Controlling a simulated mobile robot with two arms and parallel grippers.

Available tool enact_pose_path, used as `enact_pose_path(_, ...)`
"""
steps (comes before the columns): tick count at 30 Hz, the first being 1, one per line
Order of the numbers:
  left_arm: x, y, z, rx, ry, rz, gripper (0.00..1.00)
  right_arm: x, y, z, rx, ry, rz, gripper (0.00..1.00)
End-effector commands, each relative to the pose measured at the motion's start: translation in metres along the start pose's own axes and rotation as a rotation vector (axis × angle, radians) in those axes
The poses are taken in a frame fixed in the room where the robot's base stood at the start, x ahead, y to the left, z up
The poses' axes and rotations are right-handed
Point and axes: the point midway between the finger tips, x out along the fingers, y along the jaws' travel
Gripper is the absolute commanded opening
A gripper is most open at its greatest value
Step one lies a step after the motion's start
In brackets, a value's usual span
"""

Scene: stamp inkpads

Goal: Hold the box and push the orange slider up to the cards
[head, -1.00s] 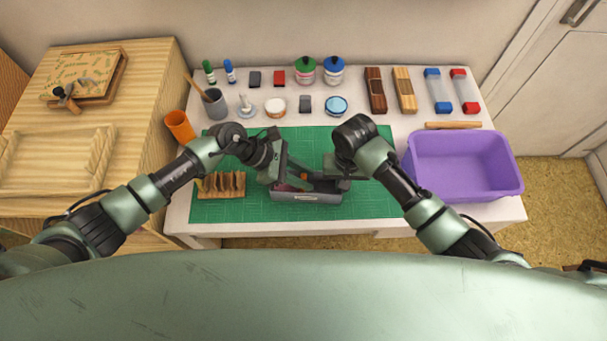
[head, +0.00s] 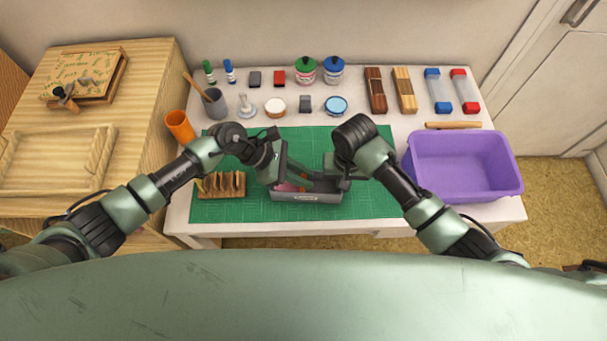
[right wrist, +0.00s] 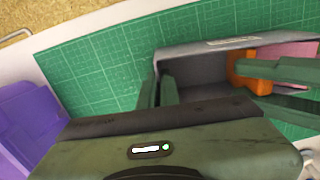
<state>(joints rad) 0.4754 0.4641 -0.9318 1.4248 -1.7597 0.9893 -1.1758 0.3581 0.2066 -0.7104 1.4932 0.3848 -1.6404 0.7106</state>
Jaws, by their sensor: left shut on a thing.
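The grey open box (head: 306,197) stands on the green mat, near its front edge. The right wrist view shows the orange slider (right wrist: 240,72) standing across the box inside, with the pink cards (right wrist: 292,50) beyond it, close to it. My left gripper (head: 292,174) comes in from the left and is shut on the box's back wall; its two green fingers reach in from the right in the right wrist view and partly cover the slider. My right gripper (right wrist: 159,92) is low at the box's right end, its fingers close together; whether they are fully shut is unclear.
A wooden rack (head: 221,185) stands left of the box. A purple bin (head: 466,165) is to the right. Jars, pads, stamps and tubes line the back of the table. The green mat (head: 235,208) is bare in front of the box.

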Motion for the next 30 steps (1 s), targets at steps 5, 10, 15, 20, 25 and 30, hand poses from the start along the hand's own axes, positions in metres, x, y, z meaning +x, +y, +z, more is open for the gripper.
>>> enact_pose_path(5,0.0,0.0,0.001,0.0,-0.001,0.001,0.0,0.0,0.0,0.0,0.0,0.0,0.0,0.0)
enact_pose_path(10,0.0,0.0,0.001,0.0,-0.001,0.001,0.0,0.0,0.0,0.0,0.0,0.0,0.0,0.0)
enact_pose_path(15,0.0,0.001,0.001,0.0,-0.002,0.001,0.0,0.0,0.0,0.0,0.0,0.0,0.0,0.0)
enact_pose_path(20,0.0,0.001,0.001,0.0,-0.002,0.001,0.0,0.0,0.0,0.0,0.0,0.0,0.0,0.0)
enact_pose_path(25,-0.001,0.001,0.0,0.0,-0.002,0.001,0.0,0.0,0.0,0.0,0.0,-0.001,0.001,0.0)
enact_pose_path(30,-0.018,0.001,-0.018,-0.002,0.003,0.003,0.0,0.0,0.0,0.0,0.0,-0.001,0.001,0.0)
